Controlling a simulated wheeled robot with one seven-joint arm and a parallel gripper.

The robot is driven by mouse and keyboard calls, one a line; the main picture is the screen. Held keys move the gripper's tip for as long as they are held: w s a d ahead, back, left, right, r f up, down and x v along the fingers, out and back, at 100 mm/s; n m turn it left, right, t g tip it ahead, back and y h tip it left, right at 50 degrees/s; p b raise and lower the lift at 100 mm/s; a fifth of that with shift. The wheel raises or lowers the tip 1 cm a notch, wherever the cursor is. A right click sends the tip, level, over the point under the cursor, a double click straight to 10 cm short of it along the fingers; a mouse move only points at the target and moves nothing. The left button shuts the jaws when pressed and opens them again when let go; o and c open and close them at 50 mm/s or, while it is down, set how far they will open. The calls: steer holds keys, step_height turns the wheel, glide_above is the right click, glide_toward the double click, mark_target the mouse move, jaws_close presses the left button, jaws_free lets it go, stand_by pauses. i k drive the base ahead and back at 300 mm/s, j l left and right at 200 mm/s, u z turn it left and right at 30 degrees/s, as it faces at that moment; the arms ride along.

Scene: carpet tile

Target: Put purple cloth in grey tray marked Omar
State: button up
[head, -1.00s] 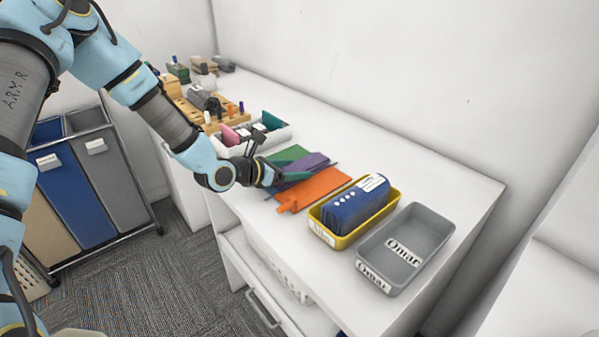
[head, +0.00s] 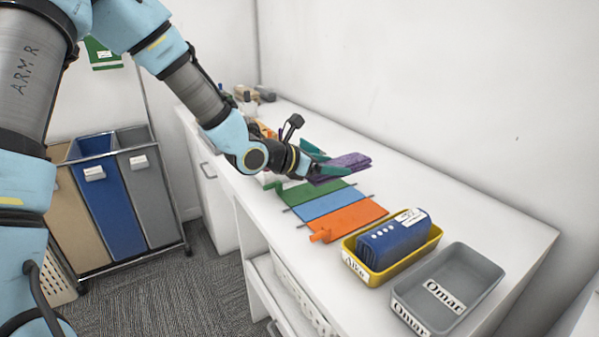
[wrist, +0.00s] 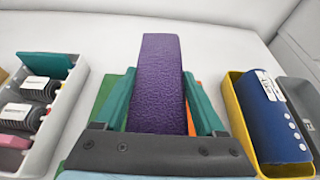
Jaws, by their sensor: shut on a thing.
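The purple cloth (head: 345,167) is folded into a long strip. My gripper (head: 312,168) is shut on it and holds it above the row of coloured cloths. In the wrist view the purple cloth (wrist: 159,85) stretches out between the teal fingers (wrist: 160,105). The grey tray marked Omar (head: 478,272) stands at the right front of the white counter, to the right of my gripper, and looks empty. Its name shows on a label inside and one on its front. In the wrist view a part of the grey tray (wrist: 297,92) shows at the right edge.
A yellow tray (head: 352,262) holding a blue item (head: 396,236) stands beside the grey tray, between it and the cloths. Green, blue and orange (head: 352,219) cloths lie flat below my gripper. A white tray with several items (wrist: 45,110) is at left in the wrist view.

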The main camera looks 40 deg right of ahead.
mark_target(444, 297)
steer(key=j, duration=1.5)
steer(key=i, duration=0.05)
